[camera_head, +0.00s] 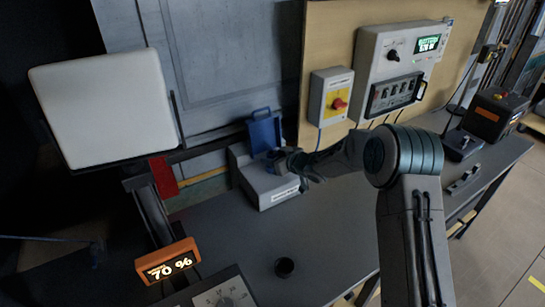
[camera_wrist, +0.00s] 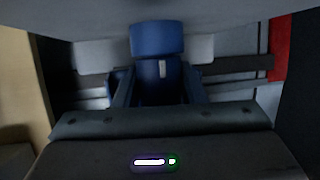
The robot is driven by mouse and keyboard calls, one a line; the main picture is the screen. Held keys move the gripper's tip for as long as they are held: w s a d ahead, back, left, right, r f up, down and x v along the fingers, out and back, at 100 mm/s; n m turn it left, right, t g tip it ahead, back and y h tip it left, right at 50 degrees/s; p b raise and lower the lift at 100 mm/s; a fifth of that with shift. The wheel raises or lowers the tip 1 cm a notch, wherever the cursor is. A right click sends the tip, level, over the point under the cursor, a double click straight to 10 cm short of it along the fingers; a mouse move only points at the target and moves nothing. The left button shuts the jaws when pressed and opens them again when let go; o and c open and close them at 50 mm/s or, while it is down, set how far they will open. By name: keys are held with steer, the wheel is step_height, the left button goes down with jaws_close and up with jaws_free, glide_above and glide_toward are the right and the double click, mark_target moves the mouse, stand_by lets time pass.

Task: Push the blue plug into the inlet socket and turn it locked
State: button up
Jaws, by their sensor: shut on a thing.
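The blue plug (camera_wrist: 160,72) shows in the wrist view between the two fingers of my gripper (camera_wrist: 158,88), which is shut on it. A pale mark runs along the plug. A wider blue part (camera_wrist: 157,38) lies just beyond it, against a grey surface at the top of the picture. In the head view my gripper (camera_head: 291,164) is at the light grey inlet box (camera_head: 266,188), whose blue lid (camera_head: 264,131) stands raised behind it. The socket opening is hidden, and I cannot tell how deep the plug sits or whether it is turned.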

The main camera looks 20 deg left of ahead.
steer(key=shift+r+n+g+y+p, duration=0.1)
steer(key=shift+n+g+y+p, duration=0.65)
steer(key=shift+p, duration=2.25)
steer(key=shift+n+g+p, duration=1.25)
steer(key=shift+g+p, duration=0.2)
steer(key=shift+n+g+b, duration=0.4)
steer(key=shift+n+g, duration=0.5)
steer(key=shift+g, duration=0.1)
steer(key=shift+g, duration=0.3)
steer(key=shift+n+g+h+b, duration=0.25)
steer(key=shift+n+g+b, duration=1.45)
steer(key=shift+b, duration=0.65)
steer(key=o, duration=1.1)
